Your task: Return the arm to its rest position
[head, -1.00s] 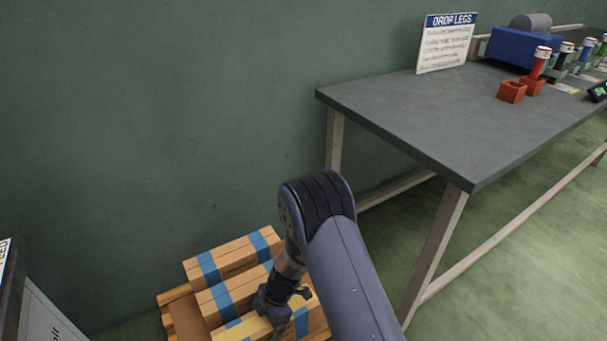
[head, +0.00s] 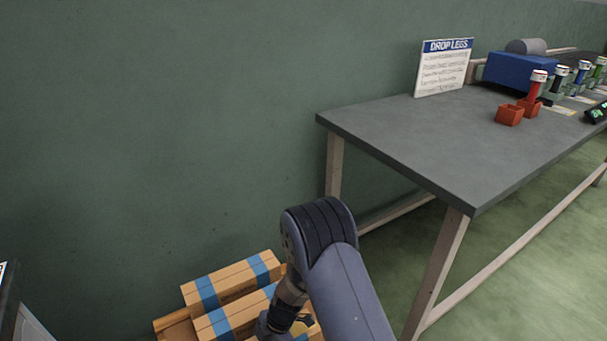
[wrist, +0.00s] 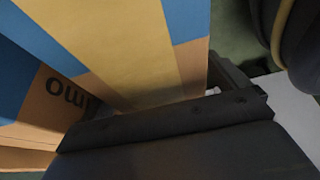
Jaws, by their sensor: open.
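My gripper (head: 287,331) is at the bottom of the head view, pointing down over the cardboard boxes; its fingertips are cut off by the frame's lower edge. My arm's elbow bends above it. In the wrist view a box (wrist: 140,45) with blue and yellow bands and dark lettering lies close beyond the dark gripper body. The gripper is open. I cannot tell whether it touches the box.
Cardboard boxes with blue tape (head: 232,283) sit on a wooden pallet (head: 175,328) by the green wall. Floor beneath the table is clear.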

